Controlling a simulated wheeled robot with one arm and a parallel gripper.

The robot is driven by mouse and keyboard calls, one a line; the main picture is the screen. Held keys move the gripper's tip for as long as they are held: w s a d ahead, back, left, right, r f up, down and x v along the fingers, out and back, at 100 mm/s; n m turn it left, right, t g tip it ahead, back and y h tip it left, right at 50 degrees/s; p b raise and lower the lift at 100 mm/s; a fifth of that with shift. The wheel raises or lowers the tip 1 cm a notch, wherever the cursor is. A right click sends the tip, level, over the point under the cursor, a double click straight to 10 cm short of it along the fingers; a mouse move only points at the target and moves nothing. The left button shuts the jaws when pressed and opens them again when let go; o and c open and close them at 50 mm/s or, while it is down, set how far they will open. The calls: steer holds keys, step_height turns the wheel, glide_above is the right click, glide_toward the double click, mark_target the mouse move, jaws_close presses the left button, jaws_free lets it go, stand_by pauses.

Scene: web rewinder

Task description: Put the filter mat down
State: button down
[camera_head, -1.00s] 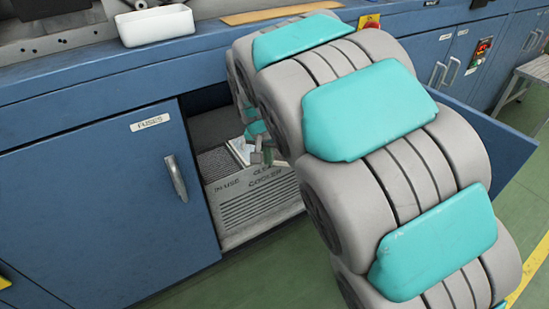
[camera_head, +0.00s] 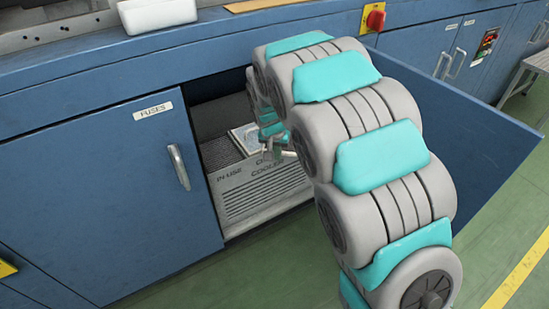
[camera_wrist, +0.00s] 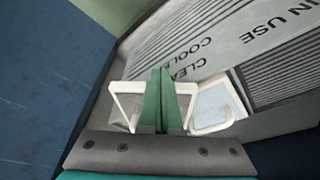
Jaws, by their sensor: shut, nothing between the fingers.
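The filter mat seems to be the pale, white-edged square (camera_head: 246,137) on top of the grey cooler unit (camera_head: 265,195) inside the open cabinet. It lies beside a dark ribbed panel, behind the "CLEAN" lettering. In the wrist view the pale square (camera_wrist: 213,104) shows partly behind a white loop of my gripper. My gripper (camera_wrist: 165,75) is shut, its green fingers together with nothing between them. In the head view my gripper (camera_head: 282,150) is small, just right of the square and over the cooler; whether it touches anything cannot be told.
The blue "FUSES" door (camera_head: 105,195) stands left of the opening, with a metal handle (camera_head: 179,167). An open blue door panel (camera_head: 455,130) is right of my arm. A white tray (camera_head: 157,14) sits on the bench above. Green floor (camera_head: 495,215) is clear at the right.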

steer(key=shift+w, duration=0.1)
steer(key=shift+w+d, duration=0.2)
steer(key=shift+w, duration=0.65)
steer(key=shift+w+d, duration=0.15)
steer(key=shift+w, duration=0.65)
steer(key=shift+s, duration=0.1)
